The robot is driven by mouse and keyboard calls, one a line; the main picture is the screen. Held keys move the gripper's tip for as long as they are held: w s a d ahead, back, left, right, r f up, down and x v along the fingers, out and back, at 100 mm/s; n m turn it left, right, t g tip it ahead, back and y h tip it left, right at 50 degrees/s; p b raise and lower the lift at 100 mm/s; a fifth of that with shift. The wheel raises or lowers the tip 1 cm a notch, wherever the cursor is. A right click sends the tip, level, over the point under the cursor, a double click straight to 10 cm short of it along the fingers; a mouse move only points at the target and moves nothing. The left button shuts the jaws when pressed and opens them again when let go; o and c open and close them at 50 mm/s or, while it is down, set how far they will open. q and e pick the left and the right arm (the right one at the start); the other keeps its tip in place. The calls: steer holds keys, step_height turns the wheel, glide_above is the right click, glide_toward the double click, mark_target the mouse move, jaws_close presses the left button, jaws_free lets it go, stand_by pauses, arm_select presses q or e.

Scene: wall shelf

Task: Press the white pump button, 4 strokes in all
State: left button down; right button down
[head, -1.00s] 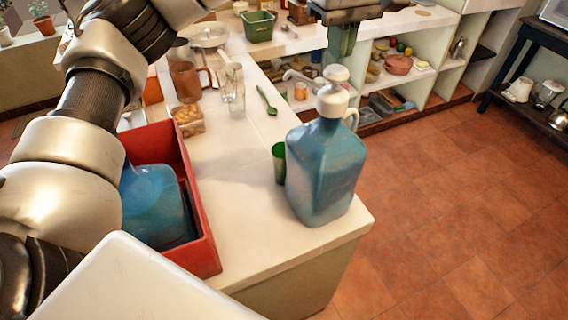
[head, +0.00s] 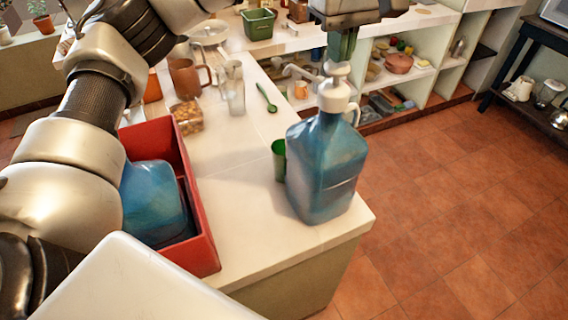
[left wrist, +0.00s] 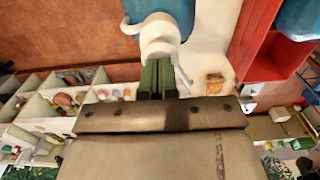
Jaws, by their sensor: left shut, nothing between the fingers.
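A blue bottle (head: 327,170) stands upright at the counter's near right corner. Its white pump button (head: 337,69) sits on top, above a white collar (head: 333,97). My left gripper (head: 341,58) is shut and empty, pointing down with its green fingertips at the top of the button. They look in contact, but a small gap cannot be ruled out. In the left wrist view, the green fingers (left wrist: 157,80) end against the white pump head (left wrist: 160,38), which hides part of the bottle. My right gripper is not in view.
A red box (head: 203,235) with a blue container (head: 152,203) inside stands left of the bottle. A green cup (head: 279,160) is close beside the bottle. Open floor is on the right.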

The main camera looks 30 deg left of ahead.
arm_select(q)
steer(key=shift+f+b, duration=0.75)
steer(key=shift+f, duration=0.55)
steer(key=shift+r, duration=0.1)
steer(key=shift+r+p, duration=1.75)
steer(key=shift+r, duration=0.35)
steer(key=shift+f, duration=0.15)
